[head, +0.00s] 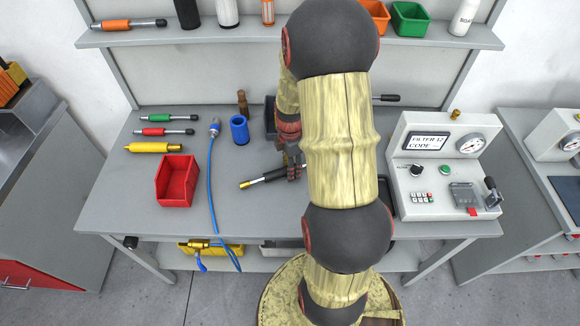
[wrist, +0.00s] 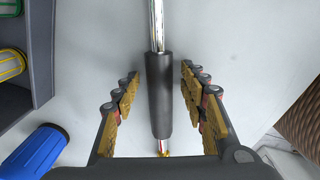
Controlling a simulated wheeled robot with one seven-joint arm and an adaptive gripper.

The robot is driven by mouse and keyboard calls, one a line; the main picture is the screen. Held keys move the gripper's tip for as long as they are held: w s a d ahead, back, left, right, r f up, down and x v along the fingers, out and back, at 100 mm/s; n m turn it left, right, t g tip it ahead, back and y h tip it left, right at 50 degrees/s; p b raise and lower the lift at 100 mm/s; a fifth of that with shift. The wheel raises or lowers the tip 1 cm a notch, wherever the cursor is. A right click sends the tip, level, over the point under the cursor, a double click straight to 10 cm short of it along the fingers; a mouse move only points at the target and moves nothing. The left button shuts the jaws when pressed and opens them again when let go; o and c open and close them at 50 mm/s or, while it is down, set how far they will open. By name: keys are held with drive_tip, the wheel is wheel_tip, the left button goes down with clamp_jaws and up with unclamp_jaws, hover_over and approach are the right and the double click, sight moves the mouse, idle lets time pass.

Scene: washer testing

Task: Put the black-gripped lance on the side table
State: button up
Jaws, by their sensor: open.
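The black-gripped lance (head: 273,176) lies on the middle of the workbench, its yellow end pointing left in the head view. My gripper (head: 292,172) is right over it and hides part of it. In the wrist view the lance's black grip (wrist: 159,95) runs between the two open fingers of my gripper (wrist: 158,78), with a visible gap on each side. Its silver shaft extends toward the top of that view. Grey side surfaces stand at the left (head: 30,105) and right (head: 535,190); I cannot tell which is the side table.
A shelf (head: 200,36) runs above the back. My arm hides the centre.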

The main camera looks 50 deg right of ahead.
wheel_tip(320, 180, up, 12)
drive_tip(key=p, duration=0.4)
drive_tip(key=w+a+r+m+t, duration=0.1)
drive_tip(key=w+a+r+m, duration=0.1)
drive_tip(key=a+r, duration=0.5)
drive_tip(key=s+a+r+m+t, duration=0.1)
drive_tip(key=s+a+r+m, duration=0.2)
drive_tip(key=a, duration=0.4)
drive_tip(key=s+a+r+m+t, duration=0.2)
drive_tip(key=s+a+r+m, duration=0.2)
drive_tip(key=a+r, duration=0.2)
drive_tip(key=s+a+r+m+t, duration=0.1)
drive_tip(key=s+a+r+m, duration=0.2)
drive_tip(key=a, duration=0.5)
drive_tip(key=shift+s+a+r+m+t, duration=0.3)
drive_tip(key=shift+s+r, duration=0.1)
drive_tip(key=shift+r, duration=0.5)
